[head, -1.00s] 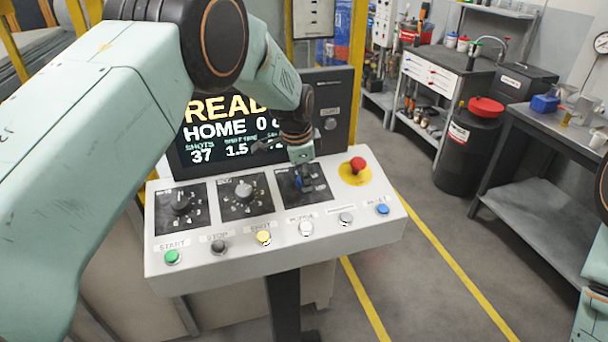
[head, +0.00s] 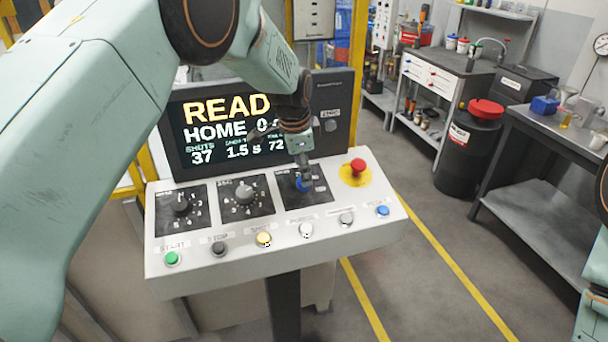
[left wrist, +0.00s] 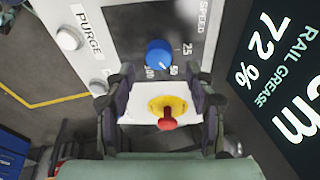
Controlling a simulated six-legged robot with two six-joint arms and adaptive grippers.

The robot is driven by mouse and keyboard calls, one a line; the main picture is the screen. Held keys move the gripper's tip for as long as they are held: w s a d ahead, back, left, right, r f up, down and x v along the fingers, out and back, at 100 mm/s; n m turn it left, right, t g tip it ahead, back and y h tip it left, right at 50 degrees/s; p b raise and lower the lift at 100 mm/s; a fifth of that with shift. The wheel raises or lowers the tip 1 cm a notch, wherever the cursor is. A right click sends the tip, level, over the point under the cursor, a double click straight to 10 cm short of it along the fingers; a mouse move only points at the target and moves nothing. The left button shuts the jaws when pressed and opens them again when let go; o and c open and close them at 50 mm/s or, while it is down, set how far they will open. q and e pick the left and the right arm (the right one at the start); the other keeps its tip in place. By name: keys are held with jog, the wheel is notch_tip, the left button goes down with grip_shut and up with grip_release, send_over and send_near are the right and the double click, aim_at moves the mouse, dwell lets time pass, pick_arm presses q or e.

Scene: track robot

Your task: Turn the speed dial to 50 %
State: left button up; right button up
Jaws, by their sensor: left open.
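The blue speed dial (head: 303,184) sits on the right black plate of the control panel. My left gripper (head: 302,165) is just above the dial in the head view. In the left wrist view its fingers (left wrist: 160,73) are apart with nothing between them, and the dial is clear beyond their tips. My right gripper is out of view; only parts of that arm show.
A red emergency stop (head: 358,166) on a yellow base is right of the speed dial. Several push buttons line the front edge. The screen (head: 226,128) stands close behind the panel.

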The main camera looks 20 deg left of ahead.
pick_arm(q)
jog(key=v, duration=0.8)
jog(key=shift+r, duration=0.25)
jog(key=shift+s, duration=0.1)
jog(key=shift+f, duration=0.1)
